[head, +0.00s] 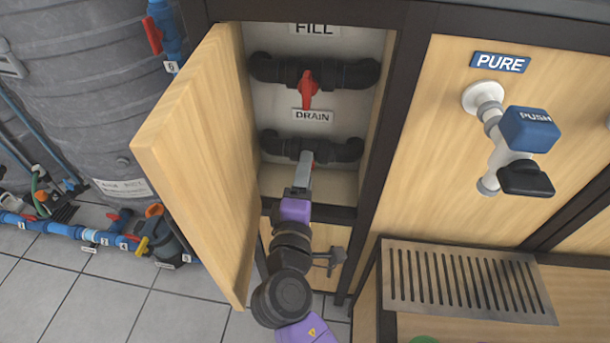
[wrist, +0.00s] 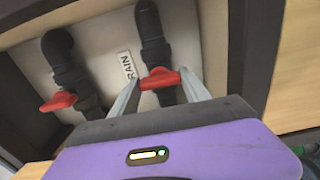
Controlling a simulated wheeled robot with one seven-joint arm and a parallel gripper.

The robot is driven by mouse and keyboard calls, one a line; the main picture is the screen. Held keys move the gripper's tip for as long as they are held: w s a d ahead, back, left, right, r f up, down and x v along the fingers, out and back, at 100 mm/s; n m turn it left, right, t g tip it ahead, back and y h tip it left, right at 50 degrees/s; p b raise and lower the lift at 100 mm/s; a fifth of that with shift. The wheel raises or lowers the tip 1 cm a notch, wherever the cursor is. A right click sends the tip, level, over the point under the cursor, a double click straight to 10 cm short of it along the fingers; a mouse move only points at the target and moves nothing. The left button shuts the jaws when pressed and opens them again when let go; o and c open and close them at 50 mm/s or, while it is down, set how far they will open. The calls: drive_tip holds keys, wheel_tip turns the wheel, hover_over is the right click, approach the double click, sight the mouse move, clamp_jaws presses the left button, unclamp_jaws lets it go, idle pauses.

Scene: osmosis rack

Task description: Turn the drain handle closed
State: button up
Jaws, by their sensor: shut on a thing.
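The drain handle (wrist: 160,80) is a small red lever on the black drain pipe (wrist: 153,42), seen in the wrist view lying roughly across the pipe. My gripper (wrist: 159,78) has its grey fingers on either side of this handle and is shut on it. In the head view my gripper (head: 306,161) reaches into the open cabinet at the lower pipe (head: 345,150), below the DRAIN label (head: 312,116). The drain handle is hidden behind my fingers there.
The red fill handle (head: 307,90) hangs down from the upper pipe (head: 268,69); it also shows in the wrist view (wrist: 58,102). The open wooden door (head: 195,160) stands close left of my arm. The PURE tap (head: 528,130) and a slotted metal tray (head: 400,300) are at right.

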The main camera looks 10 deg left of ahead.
drive_tip(key=shift+f, duration=0.1)
drive_tip(key=o, duration=1.4)
drive_tip(key=s+p, duration=0.1)
drive_tip(key=s, duration=0.7)
drive_tip(key=shift+a, duration=0.15)
